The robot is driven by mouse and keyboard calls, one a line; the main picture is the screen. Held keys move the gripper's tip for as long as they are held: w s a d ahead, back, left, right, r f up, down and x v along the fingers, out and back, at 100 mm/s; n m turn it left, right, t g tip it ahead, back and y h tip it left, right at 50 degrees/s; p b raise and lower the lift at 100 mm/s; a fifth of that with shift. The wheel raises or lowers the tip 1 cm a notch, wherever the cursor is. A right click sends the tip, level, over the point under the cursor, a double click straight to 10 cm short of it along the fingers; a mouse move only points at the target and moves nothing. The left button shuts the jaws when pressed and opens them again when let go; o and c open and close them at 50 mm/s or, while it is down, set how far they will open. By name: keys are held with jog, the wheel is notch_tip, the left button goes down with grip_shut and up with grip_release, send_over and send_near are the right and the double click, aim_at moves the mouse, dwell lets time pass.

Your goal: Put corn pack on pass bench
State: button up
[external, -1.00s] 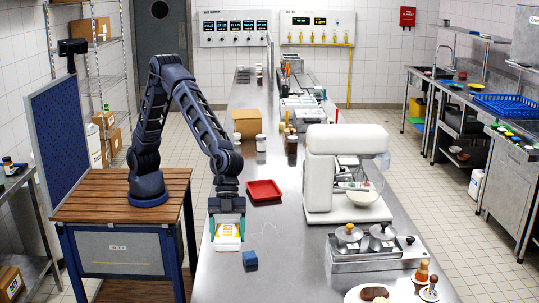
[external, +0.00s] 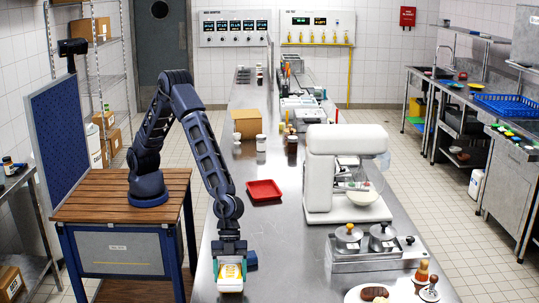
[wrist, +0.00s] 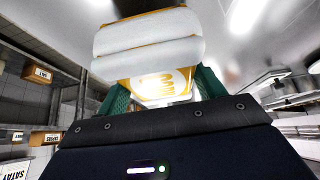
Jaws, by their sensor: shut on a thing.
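The corn pack (external: 230,281) is a white and yellow pack at the front left of the long steel bench (external: 285,240). My gripper (external: 230,266) is shut on it, with a green finger on each side. In the wrist view the pack (wrist: 152,45) shows its white, ridged underside and yellow printing between the green fingers. I cannot tell in the external view whether the pack touches the bench top. No label in view tells which surface is the pass bench.
A blue block (external: 251,258) stands just right of my gripper. A red tray (external: 263,190) lies farther back. A white mixer (external: 335,175), a steel unit with lidded pots (external: 370,255) and a plate with food (external: 370,294) stand to the right.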

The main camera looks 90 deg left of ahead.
jog(key=shift+f, duration=1.1)
jog(key=shift+f, duration=0.1)
jog(key=o, duration=1.2)
jog(key=shift+a+r, duration=0.1)
jog(key=shift+r, duration=0.2)
jog(key=v, duration=1.1)
jog(key=shift+a+r, duration=0.2)
jog(key=shift+r, duration=0.1)
